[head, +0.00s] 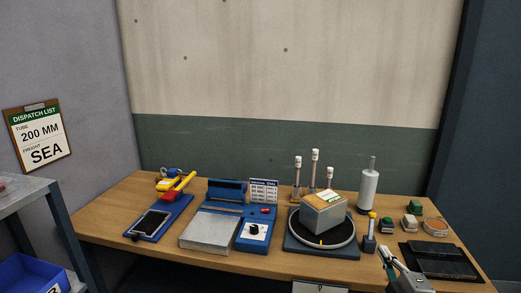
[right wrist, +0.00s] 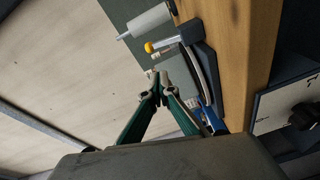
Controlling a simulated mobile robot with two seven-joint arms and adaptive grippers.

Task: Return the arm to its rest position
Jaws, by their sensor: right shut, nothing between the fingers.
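My left gripper is not in view.
A grey box (head: 323,217) with a label sits on the round turntable. A white roller (head: 368,188), a yellow-topped lever (head: 370,235), black trays (head: 440,262) and small coloured blocks stand near my right gripper. A blue sealer-like device (head: 252,236) is left of the turntable.

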